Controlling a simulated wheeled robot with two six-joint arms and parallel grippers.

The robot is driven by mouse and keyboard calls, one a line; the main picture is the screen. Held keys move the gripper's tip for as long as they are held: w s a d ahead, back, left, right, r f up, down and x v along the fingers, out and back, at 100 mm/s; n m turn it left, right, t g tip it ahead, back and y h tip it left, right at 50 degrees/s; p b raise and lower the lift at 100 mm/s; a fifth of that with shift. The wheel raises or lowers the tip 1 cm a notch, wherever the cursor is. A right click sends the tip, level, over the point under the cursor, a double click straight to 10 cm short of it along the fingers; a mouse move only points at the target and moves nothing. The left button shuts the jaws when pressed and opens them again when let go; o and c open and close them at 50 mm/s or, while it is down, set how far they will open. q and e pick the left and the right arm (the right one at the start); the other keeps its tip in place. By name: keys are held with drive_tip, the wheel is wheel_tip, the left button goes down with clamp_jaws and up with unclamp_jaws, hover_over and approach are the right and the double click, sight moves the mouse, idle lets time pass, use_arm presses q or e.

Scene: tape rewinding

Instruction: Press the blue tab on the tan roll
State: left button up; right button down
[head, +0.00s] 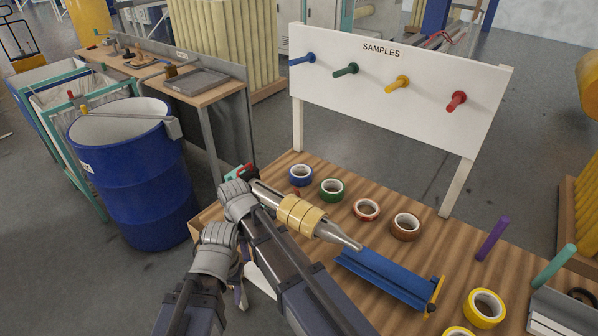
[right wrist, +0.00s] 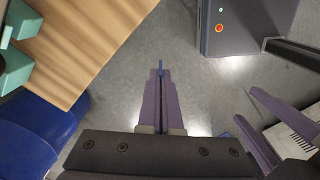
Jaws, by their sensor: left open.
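The tan roll (head: 301,215) sits on a metal spindle (head: 335,236) along the near left edge of the table in the head view. I cannot make out a tab on the roll. In the right wrist view my right gripper (right wrist: 160,72) is shut on a thin blue tab (right wrist: 160,64), over open floor and apart from the table. In the head view my arms hide it. My left gripper (head: 240,292) is open, low beside the table and mostly hidden; its spread purple fingers also show in the right wrist view (right wrist: 244,106). The roll is outside the right wrist view.
Blue (head: 300,174), green (head: 332,189), red-brown (head: 367,210) and brown (head: 406,226) rolls lie on the table, with a blue trough (head: 388,277) and a yellow roll (head: 484,307). A SAMPLES board (head: 395,85) stands behind. A blue barrel (head: 135,185) stands left.

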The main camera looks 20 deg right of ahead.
drive_tip(key=w+d+r+m+t+h, duration=0.1)
drive_tip(key=w+d+r+m+h, duration=0.1)
drive_tip(key=w+d, duration=0.2)
drive_tip(key=w+d+r+m+t+h+p, duration=0.1)
drive_tip(key=w+d, duration=0.4)
drive_tip(key=d, duration=0.5)
drive_tip(key=w+d+r+m+t+h+p, duration=0.1)
drive_tip(key=w+d+r+m+t+h, duration=0.2)
drive_tip(key=d, duration=0.4)
drive_tip(key=shift+w+d+r+m, duration=0.1)
drive_tip(key=shift+w+r+m, duration=0.2)
drive_tip(key=shift+w+m, duration=0.25)
drive_tip(key=shift+w+d+r+m, duration=0.1)
drive_tip(key=shift+w+r+m, duration=0.2)
drive_tip(key=shift+w+m, duration=0.2)
use_arm(q)
drive_tip(key=shift+w+r, duration=0.25)
drive_tip(key=shift+r, duration=0.3)
drive_tip(key=shift+w+r, duration=0.2)
drive_tip(key=shift+r, duration=0.3)
use_arm(e)
drive_tip(key=shift+s+f, duration=0.1)
use_arm(q)
drive_tip(key=shift+f, duration=0.1)
use_arm(e)
drive_tip(key=shift+f, duration=0.1)
